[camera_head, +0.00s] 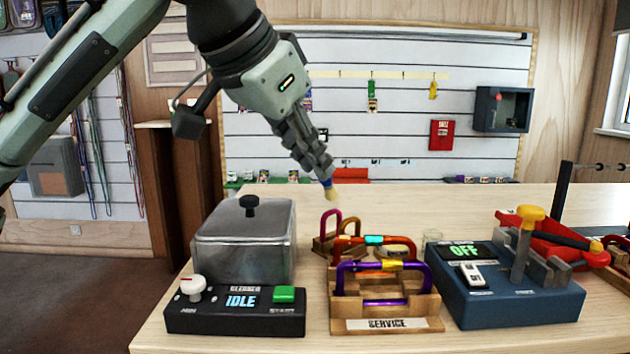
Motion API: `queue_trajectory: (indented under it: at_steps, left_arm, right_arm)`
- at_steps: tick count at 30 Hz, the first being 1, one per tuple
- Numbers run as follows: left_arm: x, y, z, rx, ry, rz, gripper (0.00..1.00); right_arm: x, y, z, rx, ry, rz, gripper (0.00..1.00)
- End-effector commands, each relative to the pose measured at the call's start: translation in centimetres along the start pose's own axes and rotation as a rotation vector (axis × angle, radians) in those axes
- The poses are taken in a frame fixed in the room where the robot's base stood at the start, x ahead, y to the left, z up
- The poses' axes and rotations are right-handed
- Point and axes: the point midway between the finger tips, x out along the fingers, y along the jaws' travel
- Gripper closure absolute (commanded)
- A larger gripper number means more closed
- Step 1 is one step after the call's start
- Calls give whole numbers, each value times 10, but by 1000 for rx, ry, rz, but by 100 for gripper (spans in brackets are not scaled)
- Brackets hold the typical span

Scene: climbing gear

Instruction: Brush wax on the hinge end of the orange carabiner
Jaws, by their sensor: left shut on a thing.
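My left gripper (322,170) comes down from the upper left and is shut on a small brush (332,194). The brush has a blue part and pale bristles pointing down. It hangs in the air above and behind the carabiners, apart from them. The orange carabiner (347,241) with a teal sleeve stands in the wooden rack (391,324) labelled SERVICE, behind a purple carabiner (344,281) with a yellow sleeve. The purple one hides part of it, and I cannot tell which end is its hinge. A round, shallow container (394,253) sits behind the rack, partly hidden. My right gripper is out of view.
A grey lidded cleaner (245,245) reading IDLE stands left. A blue device (505,298) reading OFF, with a yellow-topped lever (525,243), stands right. Pink (327,219) and brownish (351,224) carabiners stand behind the rack. A small clear jar (432,238) is nearby. The tabletop (450,197) behind is mostly free.

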Motion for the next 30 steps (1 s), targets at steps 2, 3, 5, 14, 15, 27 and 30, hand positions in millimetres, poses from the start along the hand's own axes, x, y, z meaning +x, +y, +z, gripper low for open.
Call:
queue_trajectory:
  at_steps: [2, 3, 5, 14, 15, 27, 30]
  left_arm:
    - [-5, -4, -6, 0, 0, 0, 100]
    - [-7, -6, -8, 0, 0, 0, 100]
    - [-11, -10, -11, -1, 0, 0, 100]
    - [-18, -16, -18, 0, 0, 0, 100]
    - [-18, -16, -18, 0, 0, 0, 100]
    - [-18, -16, -18, 0, -1, 0, 100]
    - [-17, -17, -17, -1, -7, 0, 100]
  right_arm:
    - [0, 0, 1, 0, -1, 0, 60]
    - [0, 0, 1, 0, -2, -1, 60]
    - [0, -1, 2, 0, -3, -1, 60]
    - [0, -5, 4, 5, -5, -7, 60]
    - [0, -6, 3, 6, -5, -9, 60]
    - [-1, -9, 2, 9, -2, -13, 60]
    - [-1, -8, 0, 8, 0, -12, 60]
